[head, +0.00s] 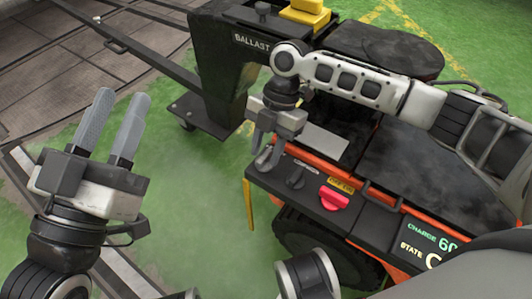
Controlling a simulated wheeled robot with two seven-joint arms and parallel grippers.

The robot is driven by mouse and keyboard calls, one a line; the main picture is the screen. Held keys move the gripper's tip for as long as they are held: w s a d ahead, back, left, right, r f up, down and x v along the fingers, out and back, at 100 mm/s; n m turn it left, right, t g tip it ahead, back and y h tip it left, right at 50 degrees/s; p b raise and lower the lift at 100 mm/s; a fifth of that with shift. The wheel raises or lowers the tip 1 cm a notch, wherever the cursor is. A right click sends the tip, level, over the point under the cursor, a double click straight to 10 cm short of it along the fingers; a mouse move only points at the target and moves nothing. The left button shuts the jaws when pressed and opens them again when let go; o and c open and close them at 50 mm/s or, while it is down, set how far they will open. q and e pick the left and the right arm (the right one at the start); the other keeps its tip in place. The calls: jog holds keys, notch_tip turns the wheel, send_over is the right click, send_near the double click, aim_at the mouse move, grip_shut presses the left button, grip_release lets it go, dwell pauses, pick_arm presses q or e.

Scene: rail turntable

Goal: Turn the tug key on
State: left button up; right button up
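The tug (395,165) is a black vehicle with orange trim at the right of the head view. My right gripper (266,152) points down over the far left end of the panel. Its fingers look apart, close around or just above the key-like piece; contact is unclear. My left gripper (119,121) is open and empty, fingers up, over the floor at the left.
A display (430,243) on the tug reads "CHARGE 60" and "STATE", partly hidden by my arm. A black post marked "BALLAST" (225,65) stands behind my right gripper. A dark bar (145,58) runs to the upper left. Green floor (195,190) between my grippers is clear.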

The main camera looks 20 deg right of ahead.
pick_arm(q)
jog(key=shift+r, duration=0.3)
pick_arm(e)
jog(key=shift+s+a+f, duration=0.1)
jog(key=shift+f, duration=0.1)
grip_shut()
pick_arm(q)
jog(key=shift+r, duration=0.1)
